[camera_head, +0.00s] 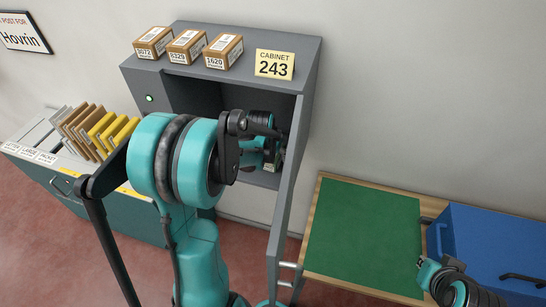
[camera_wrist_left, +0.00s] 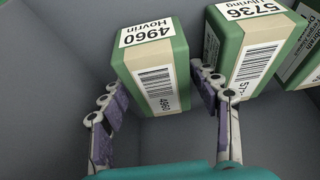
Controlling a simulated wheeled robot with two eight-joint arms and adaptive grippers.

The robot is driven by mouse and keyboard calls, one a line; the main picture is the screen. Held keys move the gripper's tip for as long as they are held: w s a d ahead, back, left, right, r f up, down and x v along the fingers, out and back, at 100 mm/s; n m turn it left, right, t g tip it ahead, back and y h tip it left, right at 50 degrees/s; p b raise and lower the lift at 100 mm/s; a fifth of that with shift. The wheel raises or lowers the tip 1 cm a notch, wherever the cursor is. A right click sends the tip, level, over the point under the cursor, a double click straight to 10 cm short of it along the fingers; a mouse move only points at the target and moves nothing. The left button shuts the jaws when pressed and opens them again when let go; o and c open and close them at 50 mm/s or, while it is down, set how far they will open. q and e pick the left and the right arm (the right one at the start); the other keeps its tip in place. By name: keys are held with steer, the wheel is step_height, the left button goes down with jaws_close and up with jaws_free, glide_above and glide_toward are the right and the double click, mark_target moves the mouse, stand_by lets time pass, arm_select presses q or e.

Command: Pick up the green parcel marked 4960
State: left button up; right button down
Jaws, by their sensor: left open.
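The green parcel marked 4960 (camera_wrist_left: 150,75) stands upright on the grey cabinet floor in the left wrist view, with a white label reading Hovrin on top and a barcode on its front. My left gripper (camera_wrist_left: 157,78) is open, its fingers pointing at the parcel, one finger towards each side. The right finger is by the gap between this parcel and the green parcel marked 5736 (camera_wrist_left: 255,50). I cannot tell whether the fingers touch it. In the head view my left gripper (camera_head: 268,150) is inside the cabinet, partly hidden by my arm. My right arm's end shows at the lower right; its jaws are unclear.
Another green parcel (camera_wrist_left: 302,65) stands at the far right. The grey cabinet (camera_head: 185,85) has its door (camera_head: 287,205) swung open. A green mat (camera_head: 362,235) lies bare, beside a blue box (camera_head: 490,245).

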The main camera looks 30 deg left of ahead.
arm_select(q)
steer(key=c, duration=1.1)
steer(key=shift+o, duration=0.2)
steer(key=shift+r, duration=0.1)
